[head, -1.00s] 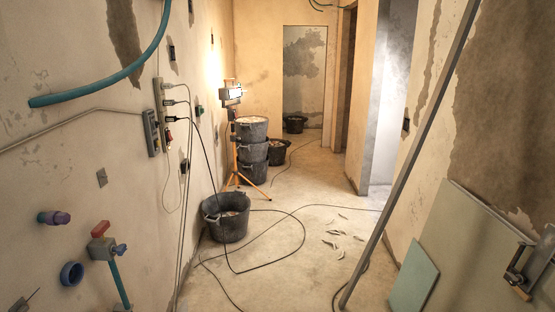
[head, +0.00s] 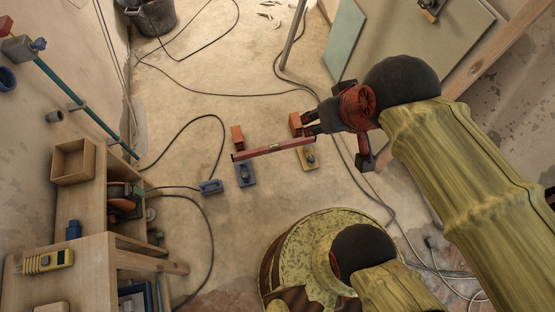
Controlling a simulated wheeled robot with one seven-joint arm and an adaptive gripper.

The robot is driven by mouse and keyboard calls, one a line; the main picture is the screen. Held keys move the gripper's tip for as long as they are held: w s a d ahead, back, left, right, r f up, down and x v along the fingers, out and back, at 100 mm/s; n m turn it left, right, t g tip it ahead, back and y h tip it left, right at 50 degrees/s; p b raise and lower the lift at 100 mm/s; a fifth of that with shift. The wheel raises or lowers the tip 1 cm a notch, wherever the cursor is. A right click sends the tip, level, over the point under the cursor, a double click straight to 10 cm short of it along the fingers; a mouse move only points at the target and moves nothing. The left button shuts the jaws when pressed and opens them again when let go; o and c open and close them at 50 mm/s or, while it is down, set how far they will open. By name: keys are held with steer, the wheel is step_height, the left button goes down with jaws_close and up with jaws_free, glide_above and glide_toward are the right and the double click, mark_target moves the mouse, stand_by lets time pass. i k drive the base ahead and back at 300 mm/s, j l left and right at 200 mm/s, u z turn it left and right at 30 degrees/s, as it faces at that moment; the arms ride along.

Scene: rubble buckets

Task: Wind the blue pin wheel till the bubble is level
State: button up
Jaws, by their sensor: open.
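A red spirit level (head: 274,149) lies across the floor area, slightly slanted in the picture. A blue block with a dark round wheel (head: 245,175) stands below its left end. A yellow block with a similar dark wheel (head: 308,158) stands at its right end. The bubble is too small to read. My gripper (head: 305,124) is open, above and near the right end of the level, close to an orange brick (head: 295,121) that it partly overlaps. It is well to the right of the blue wheel. I cannot tell its height or whether it touches anything.
Another orange brick (head: 237,136) sits behind the level's left end. A blue cable socket (head: 211,187) lies left of the blue wheel, with black cables across the floor. A wooden workbench (head: 78,247) fills the lower left. A bucket (head: 153,17) stands at the back.

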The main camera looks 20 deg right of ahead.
mark_target(245, 176)
steer(key=k, duration=0.95)
